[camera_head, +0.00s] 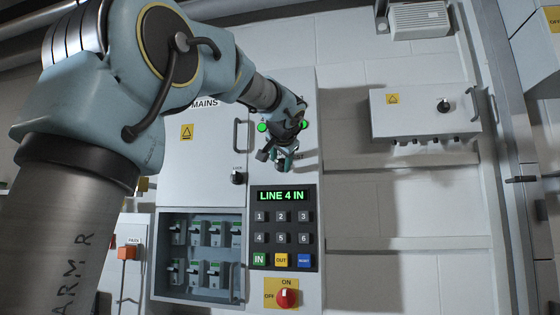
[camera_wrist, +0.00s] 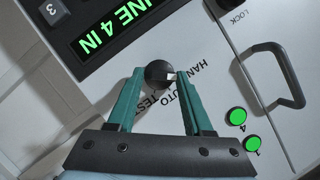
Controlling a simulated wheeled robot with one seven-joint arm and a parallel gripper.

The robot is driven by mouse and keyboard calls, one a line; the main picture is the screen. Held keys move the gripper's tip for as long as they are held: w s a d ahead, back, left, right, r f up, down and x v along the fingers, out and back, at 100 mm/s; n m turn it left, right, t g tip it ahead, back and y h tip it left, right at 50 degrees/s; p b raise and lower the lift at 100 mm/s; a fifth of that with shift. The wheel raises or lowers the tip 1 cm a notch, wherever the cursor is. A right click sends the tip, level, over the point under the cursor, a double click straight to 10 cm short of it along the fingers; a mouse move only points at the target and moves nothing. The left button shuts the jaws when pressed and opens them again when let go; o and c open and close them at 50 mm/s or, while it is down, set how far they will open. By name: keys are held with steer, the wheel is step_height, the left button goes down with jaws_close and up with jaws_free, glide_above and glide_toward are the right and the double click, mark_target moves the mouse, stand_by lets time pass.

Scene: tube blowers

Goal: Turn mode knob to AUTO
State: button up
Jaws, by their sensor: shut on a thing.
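The mode knob (camera_wrist: 154,72) is a round black knob with a white mark on its right side in the wrist view. The labels HAND, AUTO and TEST are printed around it, partly covered by a finger. The white mark faces the HAND and AUTO side; I cannot tell exactly which label it meets. My gripper (camera_wrist: 160,76) has its two green fingers on either side of the knob and is shut on it.
Below is a keypad (camera_head: 284,227) with a LINE 4 IN display (camera_head: 283,196), then a red ON/OFF switch (camera_head: 287,298). Green lamps (camera_wrist: 237,117) and a door handle (camera_wrist: 288,101) are close to the gripper. A breaker box (camera_head: 200,214) stands lower left.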

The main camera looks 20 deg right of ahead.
steer(key=shift+w+a+r, duration=0.1)
steer(key=shift+a+r, duration=0.15)
steer(key=shift+r, duration=0.05)
jaws_close()
steer(key=shift+b, duration=0.45)
steer(key=m+t+b, duration=0.1)
steer(key=b, duration=0.1)
steer(key=m+y+b, duration=0.1)
steer(key=m+b, duration=0.1)
steer(key=b, duration=0.1)
steer(key=shift+d+f+m+t, duration=0.1)
steer(key=shift+f+m+t, duration=0.2)
steer(key=shift+t, duration=0.1)
steer(key=m+b, duration=0.1)
steer(key=b, duration=0.1)
steer(key=m+t+b, duration=0.1)
steer(key=m+b, duration=0.1)
steer(key=shift+s+d+r+t+y, duration=0.1)
steer(key=shift+s+t+y, duration=0.1)
steer(key=shift+t+y, duration=0.15)
steer(key=shift+r+m+b, duration=0.1)
steer(key=shift+m+b, duration=0.45)
steer(key=shift+m, duration=0.05)
steer(key=shift+s+r+t, duration=0.1)
steer(key=shift+t, duration=0.15)
steer(key=o, duration=1)
jaws_free()
steer(key=shift+d+f, duration=0.15)
steer(key=shift+f, duration=0.1)
steer(key=shift+f, duration=0.1)
